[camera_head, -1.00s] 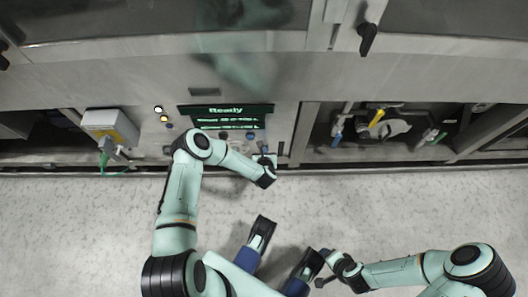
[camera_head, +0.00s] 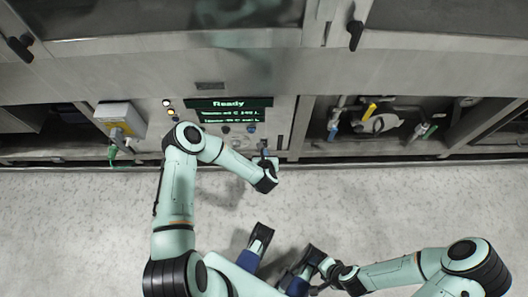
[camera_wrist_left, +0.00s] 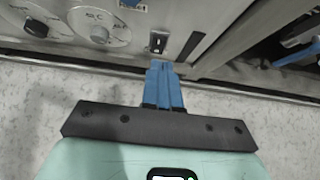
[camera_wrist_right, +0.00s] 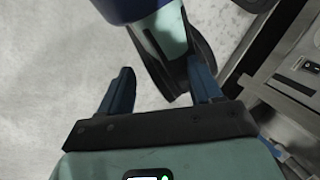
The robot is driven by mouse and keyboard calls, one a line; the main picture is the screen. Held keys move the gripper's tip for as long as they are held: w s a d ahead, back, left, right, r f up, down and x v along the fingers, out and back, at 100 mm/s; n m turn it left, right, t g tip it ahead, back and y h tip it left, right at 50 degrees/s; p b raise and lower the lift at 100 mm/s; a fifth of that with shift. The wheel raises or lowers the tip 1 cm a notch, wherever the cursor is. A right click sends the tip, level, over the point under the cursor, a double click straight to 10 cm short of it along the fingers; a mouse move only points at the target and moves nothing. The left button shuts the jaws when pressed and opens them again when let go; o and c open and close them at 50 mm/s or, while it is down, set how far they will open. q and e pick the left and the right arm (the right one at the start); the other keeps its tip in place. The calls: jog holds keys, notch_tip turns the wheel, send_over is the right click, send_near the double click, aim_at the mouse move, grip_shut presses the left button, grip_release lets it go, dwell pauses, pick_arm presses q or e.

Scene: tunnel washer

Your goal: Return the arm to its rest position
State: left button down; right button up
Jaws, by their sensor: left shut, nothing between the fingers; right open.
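My left arm reaches forward in the head view, and its gripper (camera_head: 265,156) is in front of the washer's control panel. In the left wrist view the blue fingers (camera_wrist_left: 163,88) are together with nothing between them. Their tips point at the lower panel edge, close below a small black switch (camera_wrist_left: 158,43); I cannot tell whether they touch it. My right arm is folded low at the right in the head view, its gripper (camera_head: 318,279) near my base and partly hidden. In the right wrist view the fingers (camera_wrist_right: 158,90) are apart and empty.
The washer's screen (camera_head: 228,110) reads "Ready". A grey and yellow box (camera_head: 121,119) with a green cable is left of it. An open bay with pipes and a yellow-handled valve (camera_head: 370,112) is to the right. Dark door handles (camera_head: 355,35) stick out above. Pale floor (camera_head: 400,215) is clear.

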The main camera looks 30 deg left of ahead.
pick_arm(q)
jog(key=shift+s+r, duration=0.1)
jog(key=shift+r, duration=0.1)
pick_arm(e)
jog(key=shift+s+a, duration=0.1)
pick_arm(q)
jog(key=shift+d, duration=0.1)
jog(key=s+d+r+m+g+h+p, duration=0.35)
jog(key=s+d+m+h+p, duration=0.65)
jog(key=m, duration=1.2)
jog(key=s+d+r+m+g+p, duration=0.1)
jog(key=s+r+m+g+p, duration=0.1)
jog(key=s+m, duration=0.6)
jog(key=s+r+m+g+y+p, duration=0.1)
jog(key=s+r+m+g+p, duration=0.1)
jog(key=s+r+m+g, duration=0.2)
jog(key=s+r+m, duration=0.2)
jog(key=s+m, duration=0.2)
jog(key=s, duration=0.2)
jog(key=shift+s+d+r+p, duration=0.2)
jog(key=shift+s+d+p, duration=0.05)
jog(key=shift+d+p, duration=0.1)
pick_arm(e)
notch_tip(320, 180, up, 14)
jog(key=s+g, duration=0.1)
jog(key=shift+a+r, duration=0.15)
jog(key=shift+a, duration=0.15)
